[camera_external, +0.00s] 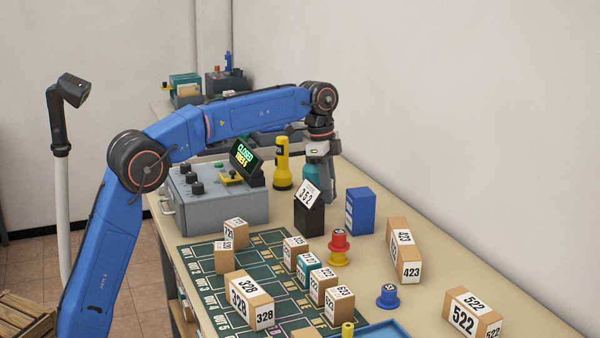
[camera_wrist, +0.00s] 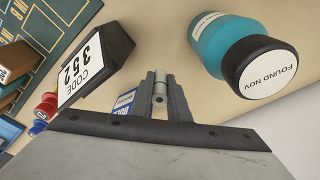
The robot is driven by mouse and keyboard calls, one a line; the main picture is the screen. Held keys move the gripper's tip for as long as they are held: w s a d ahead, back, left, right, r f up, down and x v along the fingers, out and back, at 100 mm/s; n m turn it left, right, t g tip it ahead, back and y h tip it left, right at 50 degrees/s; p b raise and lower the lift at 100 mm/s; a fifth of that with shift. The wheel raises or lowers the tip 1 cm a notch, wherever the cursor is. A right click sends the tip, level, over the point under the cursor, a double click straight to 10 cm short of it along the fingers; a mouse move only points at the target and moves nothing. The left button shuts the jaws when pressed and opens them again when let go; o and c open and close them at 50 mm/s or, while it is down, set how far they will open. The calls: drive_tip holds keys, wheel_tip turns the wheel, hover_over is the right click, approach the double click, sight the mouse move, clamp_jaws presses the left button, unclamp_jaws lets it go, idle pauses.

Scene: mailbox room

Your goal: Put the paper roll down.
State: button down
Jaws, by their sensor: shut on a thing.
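The paper roll (camera_wrist: 159,88) is a small pale cylinder with a dark hole in its end. It shows between the two grey fingers of my gripper (camera_wrist: 160,101) in the wrist view. My gripper is shut on it. In the outside view my gripper (camera_external: 324,186) points down over the table, behind the black "CODE 352" stand (camera_external: 308,216) and left of the blue box (camera_external: 362,210). I cannot make out the roll there, and its height above the table is unclear.
A teal bottle with a black cap (camera_wrist: 236,52) stands close to my gripper. A yellow flashlight (camera_external: 283,165) and a grey control box (camera_external: 222,202) are to the left. Numbered cartons (camera_external: 404,253) stand toward the front. Bare tabletop (camera_external: 385,190) lies right of the blue box.

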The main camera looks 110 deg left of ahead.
drive_tip(key=shift+f, duration=1.8)
drive_tip(key=shift+f, duration=0.15)
drive_tip(key=c, duration=1.7)
unclamp_jaws()
drive_tip(key=r, duration=0.4)
drive_tip(key=s+r, duration=0.1)
drive_tip(key=r, duration=0.7)
drive_tip(key=shift+s+r, duration=0.1)
drive_tip(key=shift+s, duration=0.3)
